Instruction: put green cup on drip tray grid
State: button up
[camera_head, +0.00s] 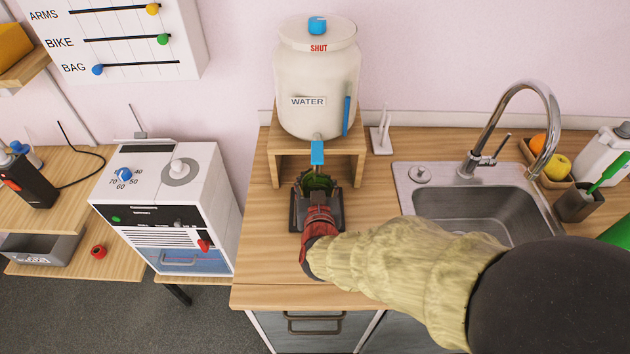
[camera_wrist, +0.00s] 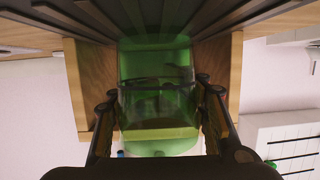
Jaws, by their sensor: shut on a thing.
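The green see-through cup (camera_head: 320,183) is under the water dispenser's blue tap, over the dark drip tray (camera_head: 297,215). My gripper (camera_head: 319,208) reaches in from the front and is shut on the cup, which it partly hides. In the wrist view, which looks upside down, the cup (camera_wrist: 155,75) sits between the two fingers (camera_wrist: 157,90). The dark slats of the drip tray grid (camera_wrist: 60,18) run along the top of that view, right by the cup's base. I cannot tell whether the base touches the grid.
The white water dispenser (camera_head: 315,80) stands on a wooden stand (camera_head: 275,160) behind and above the cup; its blue tap (camera_head: 317,153) is close overhead. A sink (camera_head: 470,205) lies to the right. A white machine (camera_head: 165,210) stands left. The counter front left is clear.

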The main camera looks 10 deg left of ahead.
jog(key=shift+r, duration=0.1)
jog(key=o, duration=1.3)
jog(key=shift+o, duration=0.2)
jog(key=shift+r, duration=0.15)
jog(key=p+v, duration=0.4)
jog(key=v, duration=0.6)
jog(key=shift+s, duration=0.2)
jog(key=shift+p+v, duration=0.3)
jog(key=shift+v, duration=0.5)
jog(key=shift+d, duration=0.15)
